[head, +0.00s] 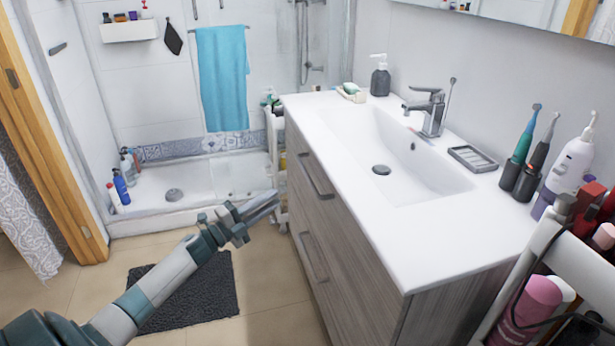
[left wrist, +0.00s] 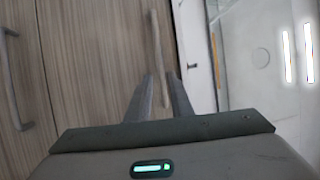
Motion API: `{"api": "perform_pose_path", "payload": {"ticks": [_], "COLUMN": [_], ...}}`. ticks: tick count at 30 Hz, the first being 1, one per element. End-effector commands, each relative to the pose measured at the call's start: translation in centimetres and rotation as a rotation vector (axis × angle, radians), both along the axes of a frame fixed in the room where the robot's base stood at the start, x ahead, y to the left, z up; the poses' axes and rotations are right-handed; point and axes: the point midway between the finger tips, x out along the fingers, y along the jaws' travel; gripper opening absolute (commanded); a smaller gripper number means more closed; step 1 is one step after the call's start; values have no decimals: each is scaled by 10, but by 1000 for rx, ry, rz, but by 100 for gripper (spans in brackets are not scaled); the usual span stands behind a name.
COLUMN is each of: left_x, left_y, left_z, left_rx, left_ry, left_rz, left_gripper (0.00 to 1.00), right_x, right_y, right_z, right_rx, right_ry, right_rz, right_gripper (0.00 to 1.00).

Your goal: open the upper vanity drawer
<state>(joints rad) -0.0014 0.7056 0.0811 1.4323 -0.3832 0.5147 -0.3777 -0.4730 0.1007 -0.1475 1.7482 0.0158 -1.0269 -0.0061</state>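The upper drawer is the top wood-grain front of the vanity (head: 353,212). Its bar handle (head: 315,177) runs along the front below the white top, and the drawer looks closed. A second bar handle (head: 312,258) marks the lower drawer. My left gripper (head: 277,203) is in front of the drawer fronts, left of the upper handle, with its fingers slightly apart and nothing between them. In the left wrist view, the fingers (left wrist: 161,76) point at wood fronts. One handle (left wrist: 157,45) shows past the fingertips and another (left wrist: 14,75) at the left. My right gripper is out of view.
The white countertop (head: 440,240) with the basin is above the drawers. A white cart (head: 525,262) with bottles stands at the lower right. A narrow shelf unit (head: 273,150) stands beyond the vanity. A dark mat (head: 205,295) lies on the floor.

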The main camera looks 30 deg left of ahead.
Motion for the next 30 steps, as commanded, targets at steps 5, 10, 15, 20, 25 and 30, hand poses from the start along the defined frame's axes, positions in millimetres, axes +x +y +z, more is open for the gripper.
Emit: {"api": "perform_pose_path", "payload": {"ticks": [5,10,15,20,25,30], "left_x": [26,51,75,98,118,131], "left_y": [-8,-16,-23,-31,-37,-41], "left_z": [6,11,15,20,23,25], "left_rx": [0,-2,-1,-2,-1,-1], "left_ry": [-1,-1,-1,0,0,0], "left_rz": [1,1,1,1,1,1], "left_gripper": [20,20,20,20,20,20], "right_x": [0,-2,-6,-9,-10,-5], "right_y": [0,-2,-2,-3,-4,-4], "right_z": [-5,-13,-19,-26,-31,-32], "right_rx": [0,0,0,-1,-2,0], "right_ry": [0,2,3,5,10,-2], "right_rz": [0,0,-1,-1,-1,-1], "right_gripper": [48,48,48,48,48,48]}}
